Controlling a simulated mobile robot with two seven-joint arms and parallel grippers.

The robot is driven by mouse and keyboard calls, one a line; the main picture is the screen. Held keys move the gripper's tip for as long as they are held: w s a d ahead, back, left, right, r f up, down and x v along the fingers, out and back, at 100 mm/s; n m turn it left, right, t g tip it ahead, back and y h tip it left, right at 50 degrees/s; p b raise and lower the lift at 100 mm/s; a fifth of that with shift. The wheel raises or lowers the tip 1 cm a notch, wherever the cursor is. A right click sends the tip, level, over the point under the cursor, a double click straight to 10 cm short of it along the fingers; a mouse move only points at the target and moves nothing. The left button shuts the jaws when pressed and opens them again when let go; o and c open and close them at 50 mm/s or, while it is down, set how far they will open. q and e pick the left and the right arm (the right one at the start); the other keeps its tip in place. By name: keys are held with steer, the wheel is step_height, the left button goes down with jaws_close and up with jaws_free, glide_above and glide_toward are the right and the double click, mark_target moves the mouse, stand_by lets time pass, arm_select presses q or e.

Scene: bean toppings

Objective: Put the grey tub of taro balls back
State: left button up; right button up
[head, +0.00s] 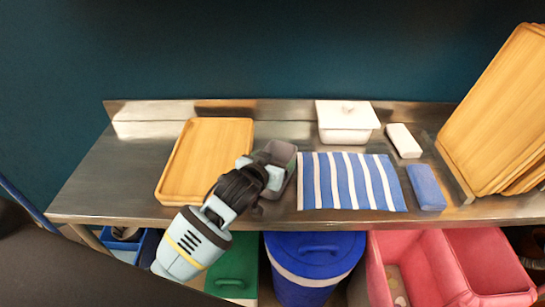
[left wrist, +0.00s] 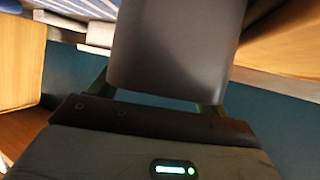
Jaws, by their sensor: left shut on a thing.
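The grey tub (head: 287,156) is at the middle of the steel counter, between the wooden tray and the striped cloth. My left gripper (head: 270,172) is shut on it, reaching in from the front left. In the left wrist view, the smooth dark grey wall of the tub (left wrist: 175,45) fills the upper middle, between the fingers of my left gripper (left wrist: 155,92). The contents of the tub are not clear. I cannot tell whether its base touches the counter. My right gripper is not in view.
A wooden tray (head: 207,160) lies left of the tub, a blue-and-white striped cloth (head: 350,182) to its right. Behind are a white lidded box (head: 346,122) and a white block (head: 403,141). A blue block (head: 426,187) and leaning wooden boards (head: 495,115) stand right. Bins (head: 312,255) stand below the counter.

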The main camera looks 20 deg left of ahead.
arm_select(q)
steer(key=shift+w+a+f, duration=0.15)
steer(key=shift+w+f, duration=0.25)
steer(key=shift+w, duration=0.05)
steer(key=shift+s+r, duration=0.15)
steer(key=shift+s, duration=0.35)
steer(key=o, duration=1.1)
steer(key=shift+w+f, duration=0.2)
steer(key=shift+f, duration=0.05)
steer(key=shift+s, duration=0.1)
steer(key=shift+r, duration=0.1)
steer(key=shift+r, duration=0.25)
steer(key=shift+s, duration=0.25)
steer(key=v, duration=1.1)
steer(key=shift+s, duration=0.15)
